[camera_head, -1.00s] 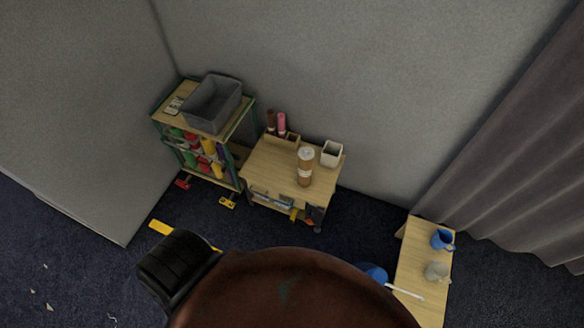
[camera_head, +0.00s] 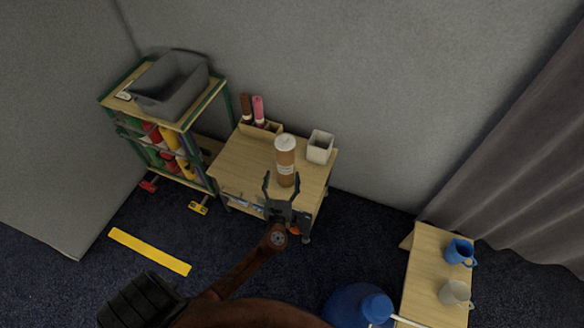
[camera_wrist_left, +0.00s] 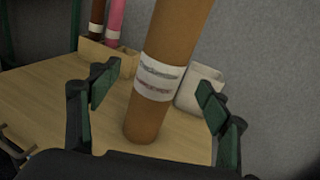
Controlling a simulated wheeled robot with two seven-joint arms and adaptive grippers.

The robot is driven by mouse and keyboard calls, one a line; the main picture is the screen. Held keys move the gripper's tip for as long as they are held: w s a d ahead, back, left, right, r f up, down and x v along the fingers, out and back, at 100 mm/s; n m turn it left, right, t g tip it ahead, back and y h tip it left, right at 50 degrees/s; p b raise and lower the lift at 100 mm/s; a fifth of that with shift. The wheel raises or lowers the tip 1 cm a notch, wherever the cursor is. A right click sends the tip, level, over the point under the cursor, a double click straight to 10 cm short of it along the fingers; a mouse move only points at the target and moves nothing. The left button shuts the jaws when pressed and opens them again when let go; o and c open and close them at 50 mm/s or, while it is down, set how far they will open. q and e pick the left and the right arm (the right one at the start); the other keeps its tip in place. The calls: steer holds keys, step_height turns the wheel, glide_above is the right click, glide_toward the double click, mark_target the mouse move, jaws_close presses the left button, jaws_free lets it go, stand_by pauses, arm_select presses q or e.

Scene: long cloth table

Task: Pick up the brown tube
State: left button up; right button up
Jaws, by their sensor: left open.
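The brown tube (camera_head: 285,157) stands upright on the small wooden table (camera_head: 238,165), with a pale top and a white label band. In the left wrist view the tube (camera_wrist_left: 152,113) shows between the two open fingers, beyond them, with gaps on both sides. My left gripper (camera_head: 281,183) is open and empty at the front of the tube; in the wrist view its fingertips (camera_wrist_left: 158,82) show dark with green pads. The right gripper is not in view.
A white square cup (camera_head: 320,147) stands right of the tube. Behind it, a wooden holder (camera_head: 262,128) carries a dark brown and a pink tube. A shelf with a grey bin (camera_head: 170,84) stands left. A low table (camera_head: 425,282) with mugs stands right.

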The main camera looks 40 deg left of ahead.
mark_target(285, 166)
arm_select(q)
steer(key=shift+w+r, duration=0.3)
steer(key=shift+r, duration=0.1)
steer(key=shift+w+a+r+m, duration=0.1)
steer(key=shift+w+r+m, duration=0.1)
steer(key=shift+w+m, duration=0.15)
steer(key=shift+b+x, duration=0.45)
steer(key=shift+x, duration=0.75)
steer(key=x, duration=0.1)
steer(key=b+x, duration=0.1)
steer(key=x, duration=0.2)
steer(key=shift+r, duration=0.3)
steer(key=shift+w+a+r, duration=0.1)
steer(key=shift+w, duration=0.05)
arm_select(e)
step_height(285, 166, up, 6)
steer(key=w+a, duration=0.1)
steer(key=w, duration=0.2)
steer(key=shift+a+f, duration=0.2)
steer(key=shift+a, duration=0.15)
arm_select(q)
steer(key=shift+c, duration=0.4)
steer(key=c, duration=1.6)
steer(key=shift+c, duration=0.4)
